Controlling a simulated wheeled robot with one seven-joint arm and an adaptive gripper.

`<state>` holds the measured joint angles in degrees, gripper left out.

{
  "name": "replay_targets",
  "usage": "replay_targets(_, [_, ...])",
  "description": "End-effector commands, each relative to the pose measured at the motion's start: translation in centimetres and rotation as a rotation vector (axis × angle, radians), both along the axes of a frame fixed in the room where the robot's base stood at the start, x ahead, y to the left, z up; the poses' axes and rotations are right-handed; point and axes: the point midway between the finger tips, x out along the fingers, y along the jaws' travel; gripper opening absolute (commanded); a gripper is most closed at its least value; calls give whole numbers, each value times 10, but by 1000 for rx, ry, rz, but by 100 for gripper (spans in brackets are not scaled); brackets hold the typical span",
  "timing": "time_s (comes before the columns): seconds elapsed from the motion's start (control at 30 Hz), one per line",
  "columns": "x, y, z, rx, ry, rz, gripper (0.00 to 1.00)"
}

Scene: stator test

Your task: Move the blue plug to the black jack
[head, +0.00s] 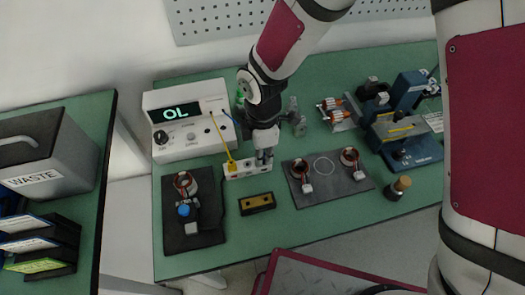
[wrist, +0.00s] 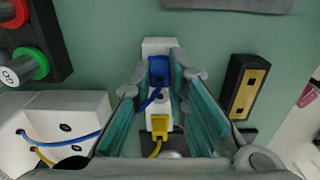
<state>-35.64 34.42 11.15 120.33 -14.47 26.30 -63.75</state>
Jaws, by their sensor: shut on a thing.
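My gripper (head: 264,158) points down over a white holder strip (head: 247,174). In the wrist view, its teal-padded fingers (wrist: 159,72) are on both sides of the blue plug (wrist: 158,70) and shut on it. The plug is at the strip's far end; whether it is seated or just above, I cannot tell. Its blue cable runs back toward the tester. The yellow plug (wrist: 160,125) sits on the same strip, nearer the wrist camera, and also shows in the head view (head: 232,165). I cannot surely make out a black jack.
The white tester (head: 188,120) showing "OL" stands at the left back. Dark mats with coil parts (head: 203,238) lie left and right (head: 325,190). A blue fixture (head: 415,150) stands at the right.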

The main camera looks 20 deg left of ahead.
Motion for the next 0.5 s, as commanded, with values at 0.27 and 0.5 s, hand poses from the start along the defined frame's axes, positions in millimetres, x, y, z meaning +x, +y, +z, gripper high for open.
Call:
replay_targets(0.27, [0,0,-1,0,0,-1,21])
replay_targets(0.5, [0,0,-1,0,0,-1,38])
